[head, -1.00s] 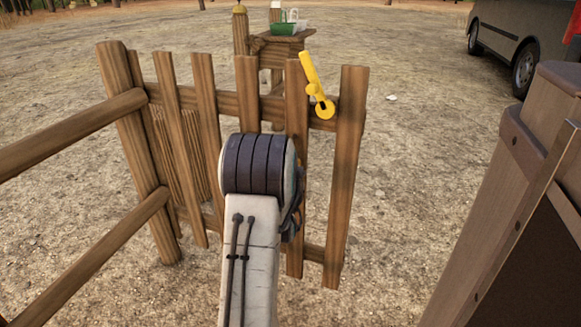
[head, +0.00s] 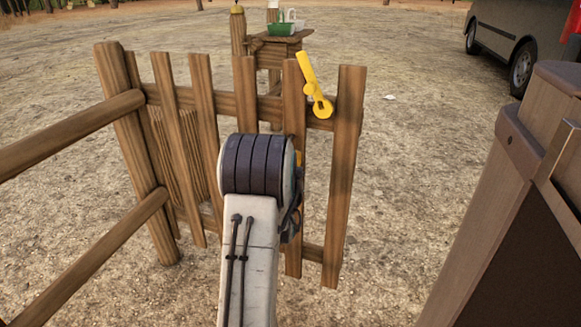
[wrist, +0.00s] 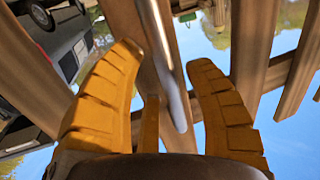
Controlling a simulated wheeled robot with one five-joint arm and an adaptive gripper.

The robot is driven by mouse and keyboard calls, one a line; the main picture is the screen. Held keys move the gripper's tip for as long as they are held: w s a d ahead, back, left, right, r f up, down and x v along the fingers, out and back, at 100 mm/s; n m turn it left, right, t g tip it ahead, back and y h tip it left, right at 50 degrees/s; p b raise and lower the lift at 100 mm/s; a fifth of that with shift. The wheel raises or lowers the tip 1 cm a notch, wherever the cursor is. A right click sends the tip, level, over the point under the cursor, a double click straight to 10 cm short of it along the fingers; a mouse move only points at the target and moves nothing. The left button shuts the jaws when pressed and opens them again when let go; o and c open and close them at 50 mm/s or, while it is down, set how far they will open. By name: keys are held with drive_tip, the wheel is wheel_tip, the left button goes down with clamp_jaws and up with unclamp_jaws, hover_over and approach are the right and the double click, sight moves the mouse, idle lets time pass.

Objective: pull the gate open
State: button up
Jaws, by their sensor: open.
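The wooden picket gate (head: 202,110) hangs beside a thick post on its left, and its right end stands apart from the brown structure on the right. A yellow latch lever (head: 309,75) sits tilted near the gate's top right. My gripper (wrist: 165,57) is open in the wrist view, one orange finger on each side of a grey metal bar (wrist: 178,110). The bar runs along a wooden picket; I cannot tell whether a finger touches it. In the head view my arm hides most of the gripper, with only a bit of orange showing at its right.
Fence rails (head: 75,135) run along the left. A brown wooden structure (head: 520,190) stands close on the right. Behind the gate is a small table (head: 280,42) with a green tray (head: 281,29). A van (head: 520,40) is parked at the back right. Open gravel lies around.

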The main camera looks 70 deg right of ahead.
drive_tip(key=v, duration=0.7)
drive_tip(key=shift+a, duration=0.25)
idle(0.6)
drive_tip(key=w+a+r+n+t+y+p, duration=0.45)
drive_tip(key=w+a+r+p, duration=0.35)
drive_tip(key=w+r+p, duration=0.5)
drive_tip(key=w+a+r+n+y+p, duration=0.25)
drive_tip(key=w+a+r+p, duration=0.2)
drive_tip(key=a, duration=0.35)
drive_tip(key=w+a+r+n+y+p, duration=0.1)
drive_tip(key=w+a+r+y+p, duration=0.25)
drive_tip(key=a+p, duration=0.35)
drive_tip(key=s+a+r+n+g+y+p, duration=0.1)
drive_tip(key=a+r+n+y+p, duration=0.1)
drive_tip(key=a+r+p, duration=0.35)
drive_tip(key=s+a+r+n+y+p, duration=0.1)
drive_tip(key=a+r+y+p, duration=0.15)
drive_tip(key=a, duration=0.65)
drive_tip(key=s+a+r+n+g+y+p, duration=0.2)
drive_tip(key=s+a+r+n+g+p, duration=0.2)
drive_tip(key=s+a+r+p, duration=0.5)
drive_tip(key=shift+s+a+r+n+y+p, duration=0.35)
drive_tip(key=shift+s+a+r, duration=0.4)
drive_tip(key=shift+s, duration=0.55)
